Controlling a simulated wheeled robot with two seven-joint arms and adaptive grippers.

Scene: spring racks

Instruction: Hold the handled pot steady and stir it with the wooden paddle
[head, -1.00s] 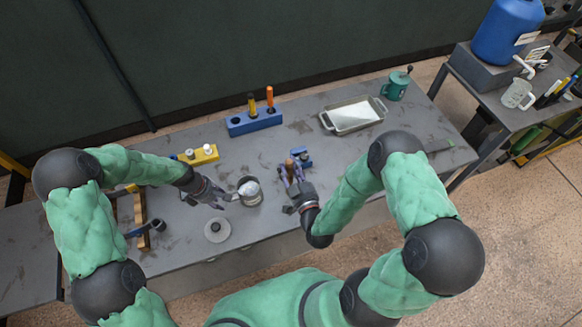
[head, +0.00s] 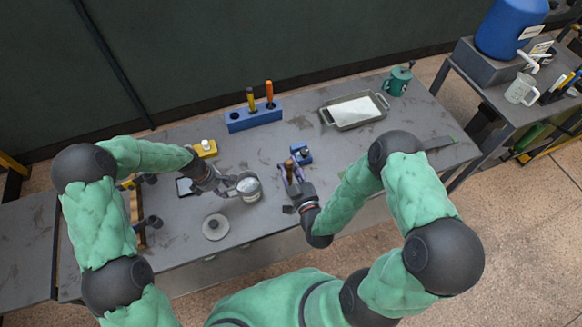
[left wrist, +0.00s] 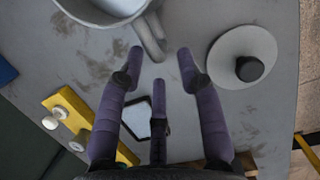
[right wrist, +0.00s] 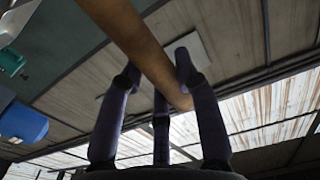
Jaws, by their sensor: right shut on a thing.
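The handled pot (head: 249,190) is a grey metal pot with white contents on the table. My left gripper (head: 226,186) is beside it on its left. In the left wrist view the pot's rim (left wrist: 82,12) and handle (left wrist: 153,38) show. The handle is just ahead of the fingertips of my open left gripper (left wrist: 161,54), between their lines; I see no grip on it. My right gripper (head: 291,178) is right of the pot and shut on the wooden paddle (head: 288,164). Its brown shaft (right wrist: 135,40) crosses between the fingers in the right wrist view. The paddle's lower end is hidden.
A round grey lid (head: 215,227) lies in front of the pot. A yellow block (head: 204,149), a blue holder (head: 254,118) with coloured sticks, a tray (head: 354,111) and a green mug (head: 398,82) stand farther back. A small blue item (head: 301,154) is close to my right gripper.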

